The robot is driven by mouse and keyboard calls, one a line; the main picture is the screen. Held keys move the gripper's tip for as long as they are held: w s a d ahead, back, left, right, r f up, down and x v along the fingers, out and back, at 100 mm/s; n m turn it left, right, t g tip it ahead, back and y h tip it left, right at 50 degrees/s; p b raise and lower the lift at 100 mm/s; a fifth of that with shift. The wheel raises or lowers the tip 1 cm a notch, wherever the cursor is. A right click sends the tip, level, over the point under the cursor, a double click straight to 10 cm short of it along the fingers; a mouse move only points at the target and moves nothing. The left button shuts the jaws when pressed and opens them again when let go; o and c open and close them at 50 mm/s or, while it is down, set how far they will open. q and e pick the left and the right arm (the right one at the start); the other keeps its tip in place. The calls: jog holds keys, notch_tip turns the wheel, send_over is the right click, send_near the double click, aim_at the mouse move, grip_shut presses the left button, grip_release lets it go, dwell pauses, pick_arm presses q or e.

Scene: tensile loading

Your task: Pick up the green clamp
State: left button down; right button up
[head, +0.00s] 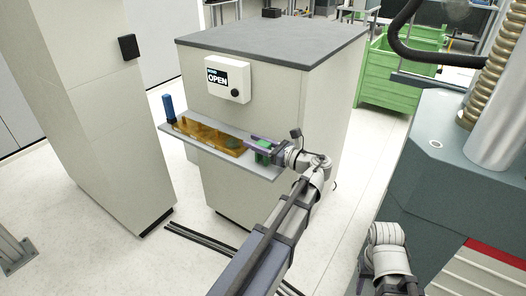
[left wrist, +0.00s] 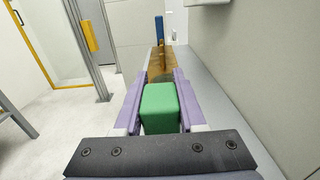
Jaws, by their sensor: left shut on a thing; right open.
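The green clamp (left wrist: 160,108) is a green block between the two purple fingers of my left gripper (left wrist: 160,77) in the left wrist view. The fingers are shut on it. In the head view my left gripper (head: 258,144) is at the right end of the grey shelf (head: 208,152), with the green clamp (head: 262,158) partly covered by its fingers. I cannot tell whether the clamp touches the shelf. Part of my right arm shows at the bottom right of the head view, but its gripper is out of sight.
An orange-brown rack (head: 208,135) lies along the shelf, left of my left gripper. A blue cylinder (head: 169,108) stands at the shelf's left end. Behind it is a cabinet (head: 270,95) with an OPEN panel (head: 228,79). A teal-grey machine (head: 450,150) stands at the right.

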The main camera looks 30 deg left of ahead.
pick_arm(q)
jog(key=shift+r, duration=0.1)
notch_tip(320, 180, up, 10)
jog(key=p, duration=1)
